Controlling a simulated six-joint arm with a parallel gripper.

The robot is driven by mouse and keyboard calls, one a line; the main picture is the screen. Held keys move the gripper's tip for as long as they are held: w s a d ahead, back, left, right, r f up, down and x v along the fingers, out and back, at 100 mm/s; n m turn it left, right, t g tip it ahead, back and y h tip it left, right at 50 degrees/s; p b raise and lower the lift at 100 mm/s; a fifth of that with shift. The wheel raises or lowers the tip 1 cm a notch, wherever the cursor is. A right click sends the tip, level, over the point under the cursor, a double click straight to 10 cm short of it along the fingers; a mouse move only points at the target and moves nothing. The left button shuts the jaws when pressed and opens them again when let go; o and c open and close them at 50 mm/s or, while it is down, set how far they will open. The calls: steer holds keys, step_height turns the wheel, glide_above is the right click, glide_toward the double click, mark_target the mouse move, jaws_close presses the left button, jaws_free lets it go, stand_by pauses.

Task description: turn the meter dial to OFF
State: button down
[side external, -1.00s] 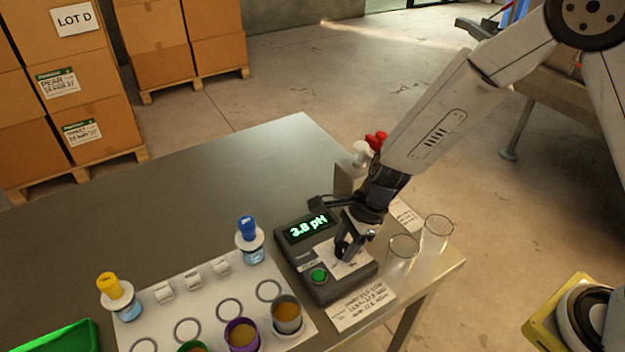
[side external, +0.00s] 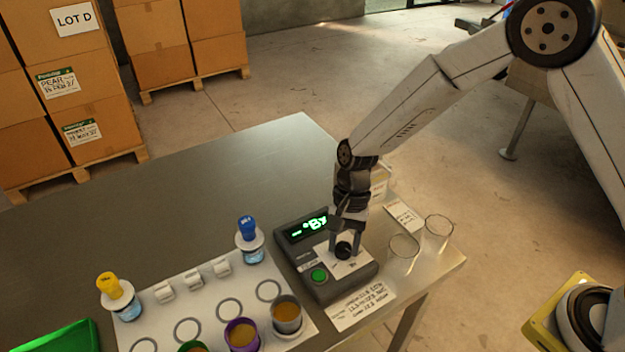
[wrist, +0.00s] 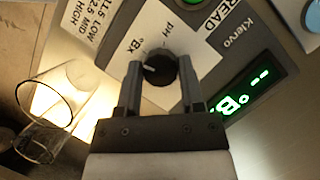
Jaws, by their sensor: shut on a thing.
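The meter (side external: 322,282) is a dark grey box on the steel table. Its green display (side external: 306,228) reads "-- °Bx". The black round dial (side external: 343,251) sits on the meter's white label plate, and it also shows in the wrist view (wrist: 160,68). The dial's white pointer line points left there, near the "°Bx" mark; "pH" is printed above the dial. I cannot make out an OFF mark. My gripper (side external: 346,243) points down over the meter and is shut on the dial, with one finger on each side.
Two clear glass beakers (side external: 403,247) stand close to the right of the meter. A green button (side external: 319,275) is on the meter's front. Cups and capped bottles stand on a white mat (side external: 155,325) to the left. The table's back left is clear.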

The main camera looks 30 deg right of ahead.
steer(key=n, duration=0.2)
steer(key=n+h, duration=0.1)
steer(key=n, duration=0.1)
steer(key=shift+a+n+g+h, duration=0.1)
steer(key=shift+n+g+h, duration=0.2)
steer(key=shift+g, duration=0.1)
steer(key=shift+n+g+h, duration=0.3)
steer(key=shift+n+h, duration=0.6)
steer(key=shift+n, duration=1.4)
steer(key=shift+c, duration=1.1)
jaws_free()
steer(key=v, duration=0.7)
steer(key=shift+w+r, duration=0.2)
steer(key=shift+r, duration=0.2)
